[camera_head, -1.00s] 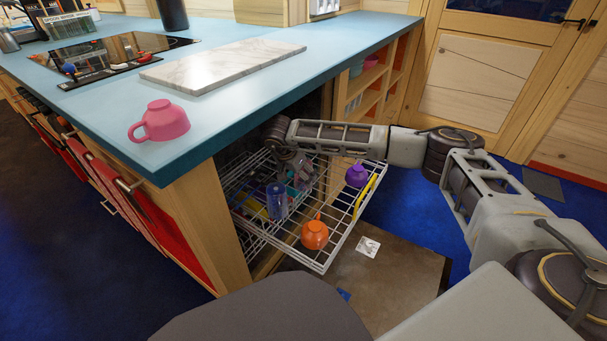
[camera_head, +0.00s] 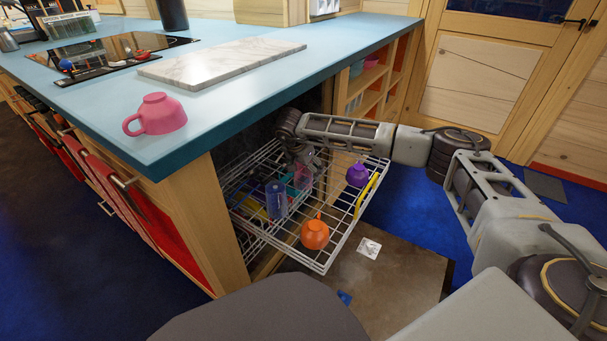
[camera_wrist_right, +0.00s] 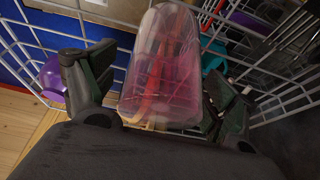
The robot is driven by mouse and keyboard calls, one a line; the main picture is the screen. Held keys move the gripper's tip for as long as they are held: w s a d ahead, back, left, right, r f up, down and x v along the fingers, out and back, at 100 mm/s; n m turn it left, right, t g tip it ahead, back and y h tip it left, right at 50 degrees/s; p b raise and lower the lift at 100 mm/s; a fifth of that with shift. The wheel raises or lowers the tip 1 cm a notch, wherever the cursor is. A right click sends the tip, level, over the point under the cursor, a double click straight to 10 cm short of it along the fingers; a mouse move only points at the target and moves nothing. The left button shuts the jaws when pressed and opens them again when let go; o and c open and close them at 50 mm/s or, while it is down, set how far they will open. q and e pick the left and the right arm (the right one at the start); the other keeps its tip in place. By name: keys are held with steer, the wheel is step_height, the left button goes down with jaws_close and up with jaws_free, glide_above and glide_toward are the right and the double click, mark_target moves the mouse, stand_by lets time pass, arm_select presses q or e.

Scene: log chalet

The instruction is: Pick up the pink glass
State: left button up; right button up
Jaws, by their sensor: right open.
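The pink glass (camera_head: 303,178) is a see-through pink tumbler in the pulled-out wire dishwasher rack (camera_head: 345,232). In the right wrist view the pink glass (camera_wrist_right: 160,75) looks large and close, tilted in the picture, between the two fingers. My right gripper (camera_wrist_right: 158,88) is open around it, with a finger on each side; I cannot tell whether either finger touches. In the head view my right gripper (camera_head: 303,153) reaches down over the rack, partly hiding the glass. My left gripper is not in view.
A blue glass (camera_head: 276,200), an orange cup (camera_head: 315,234) and a purple cup (camera_head: 357,175) are in the rack. The countertop (camera_head: 215,105) overhangs beside my right wrist. A pink mug (camera_head: 158,115) and a marble board (camera_head: 222,62) lie on it.

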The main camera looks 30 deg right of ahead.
stand_by(0.4)
steer(key=c, duration=1.2)
steer(key=shift+r, duration=0.25)
